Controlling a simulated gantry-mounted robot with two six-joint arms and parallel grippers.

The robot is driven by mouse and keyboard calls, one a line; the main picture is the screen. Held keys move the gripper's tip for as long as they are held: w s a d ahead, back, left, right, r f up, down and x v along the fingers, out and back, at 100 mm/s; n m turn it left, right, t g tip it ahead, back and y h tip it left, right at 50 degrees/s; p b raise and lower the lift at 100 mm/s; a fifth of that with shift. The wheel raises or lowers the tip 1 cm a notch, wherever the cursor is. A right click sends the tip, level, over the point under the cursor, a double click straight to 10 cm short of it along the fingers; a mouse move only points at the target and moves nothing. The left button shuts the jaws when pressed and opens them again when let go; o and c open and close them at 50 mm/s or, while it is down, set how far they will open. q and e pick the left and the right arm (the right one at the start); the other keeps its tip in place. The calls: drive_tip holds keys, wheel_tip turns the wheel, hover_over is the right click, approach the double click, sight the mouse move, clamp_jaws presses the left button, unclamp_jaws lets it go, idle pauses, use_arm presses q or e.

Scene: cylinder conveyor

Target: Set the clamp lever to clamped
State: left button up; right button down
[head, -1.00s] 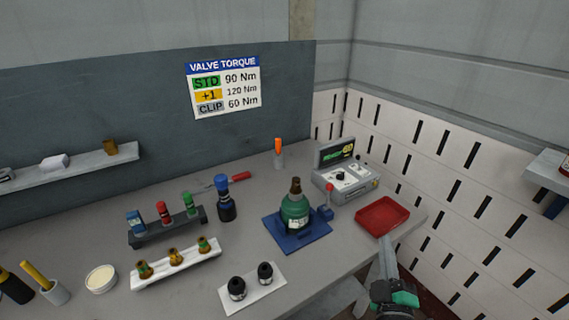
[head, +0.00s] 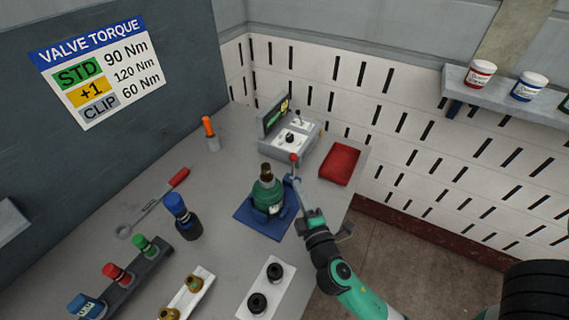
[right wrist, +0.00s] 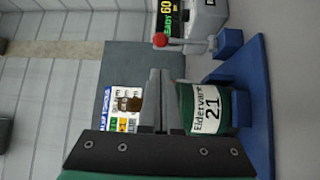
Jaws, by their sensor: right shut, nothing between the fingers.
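The clamp lever (head: 294,159) is a thin rod with a red ball on top, on the right side of the blue clamp base (head: 247,221). It stands roughly upright, and its red ball and shaft also show in the right wrist view (right wrist: 161,40). A green cylinder labelled "Eldervark 21" (head: 266,189) stands in the clamp; it also shows in the right wrist view (right wrist: 208,110). My right gripper (head: 297,187) is shut and empty, close to the cylinder and lever. Whether it touches the lever is unclear. My left gripper is out of view.
A grey test box (head: 291,145) with a green-lit display stands behind the lever. A red tray (head: 341,164) lies to the right near the table edge. A white holder (head: 266,290) with black knobs lies in front. A blue-capped bottle (head: 181,216) stands left.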

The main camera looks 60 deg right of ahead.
sight(293, 166)
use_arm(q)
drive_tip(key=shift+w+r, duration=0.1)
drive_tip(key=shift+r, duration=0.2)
use_arm(e)
drive_tip(key=x, duration=1)
drive_tip(key=shift+w, duration=0.1)
